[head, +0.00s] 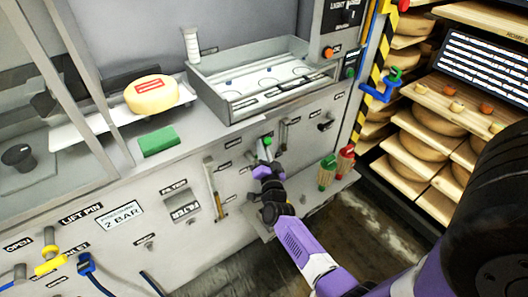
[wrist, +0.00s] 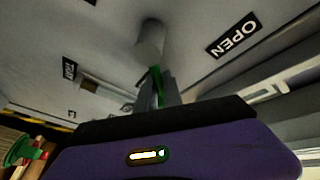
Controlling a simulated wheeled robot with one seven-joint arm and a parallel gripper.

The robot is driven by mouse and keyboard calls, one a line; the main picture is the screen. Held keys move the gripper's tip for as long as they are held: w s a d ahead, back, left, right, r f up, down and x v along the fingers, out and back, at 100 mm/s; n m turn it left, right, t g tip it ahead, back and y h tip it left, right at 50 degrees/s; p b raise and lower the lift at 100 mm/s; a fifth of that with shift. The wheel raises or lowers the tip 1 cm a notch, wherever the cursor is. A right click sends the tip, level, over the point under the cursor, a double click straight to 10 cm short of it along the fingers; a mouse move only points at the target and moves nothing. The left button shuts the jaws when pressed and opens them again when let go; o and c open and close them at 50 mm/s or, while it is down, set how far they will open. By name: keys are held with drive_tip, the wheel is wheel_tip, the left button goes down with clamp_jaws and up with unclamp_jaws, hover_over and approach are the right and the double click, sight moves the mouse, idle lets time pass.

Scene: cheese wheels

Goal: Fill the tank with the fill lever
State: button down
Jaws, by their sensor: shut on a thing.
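The open rectangular metal tank (head: 207,82) is set into the top of the grey machine. Its floor shows round outlines and small blue parts. A lever with a green tip (head: 268,141) stands out from the front panel below the tank. My gripper (head: 265,155) is at this lever, shut on it. In the wrist view, a bit of the green lever (wrist: 158,82) shows between the fingers, below a grey round post (wrist: 150,42). An "OPEN" label (wrist: 233,36) is beside it. Most of the lever's grip is hidden by my fingers.
A cheese wheel (head: 151,94) with a red label and a green block (head: 158,141) lie left of the tank. Red and green handled tools (head: 336,168) stand on a low ledge at right. Shelves of cheese wheels (head: 433,155) are further right.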

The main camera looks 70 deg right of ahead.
drive_tip(key=shift+a+n, duration=0.15)
drive_tip(key=shift+n, duration=0.25)
drive_tip(key=c, duration=1.5)
unclamp_jaws()
drive_tip(key=v, duration=0.7)
drive_tip(key=shift+s+a, duration=0.2)
drive_tip(key=shift+a, duration=0.1)
drive_tip(key=shift+f, duration=0.1)
